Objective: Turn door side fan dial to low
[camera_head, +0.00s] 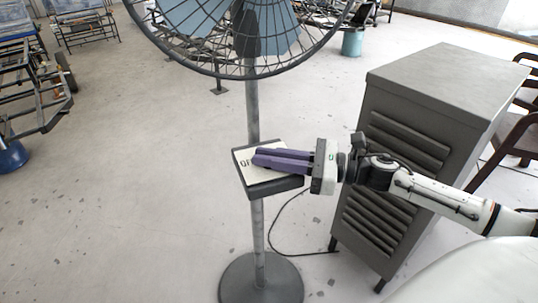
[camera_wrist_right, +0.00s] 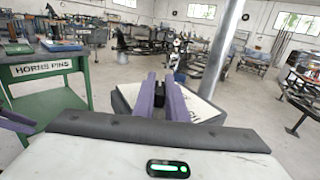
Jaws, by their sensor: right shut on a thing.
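The standing fan has a blue-bladed, caged head (camera_head: 245,35) on a grey pole (camera_head: 252,110). A dark control box (camera_head: 272,190) with a pale, lettered top plate is fixed to the pole. My right gripper (camera_head: 256,160) reaches in from the right, its purple fingers low over this plate. In the right wrist view the fingers (camera_wrist_right: 162,90) are shut on a small black dial (camera_wrist_right: 160,87) on the box (camera_wrist_right: 124,100). The fingers hide most of the dial, so its setting cannot be read. Part of the plate's lettering shows beside the fingers. My left gripper is not in the head view.
A grey louvred cabinet (camera_head: 440,85) stands close to the right, behind my right arm. A black cord (camera_head: 290,252) runs on the floor by the round fan base (camera_head: 262,280). The floor on the left is open. A green table (camera_wrist_right: 50,75) shows in the wrist view.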

